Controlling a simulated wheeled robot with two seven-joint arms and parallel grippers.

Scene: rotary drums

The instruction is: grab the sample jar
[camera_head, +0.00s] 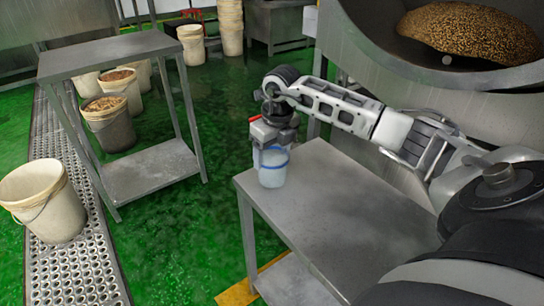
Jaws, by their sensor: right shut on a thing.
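The sample jar (272,172) is a small whitish, translucent jar with a blue band. It is at the far left corner of the steel table in front of me. My right gripper (272,147) comes down over the jar from above and is shut on its upper part. The jar looks upright. I cannot tell whether its base touches the table top. The jar's top is hidden by the gripper. My left gripper is not in the view.
The steel table (345,205) is bare apart from the jar. A drum (375,45) holding grain (470,32) stands behind it at right. An empty steel stand (110,52), several buckets (45,205) and a perforated drain strip (75,270) are at left. Green floor between is clear.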

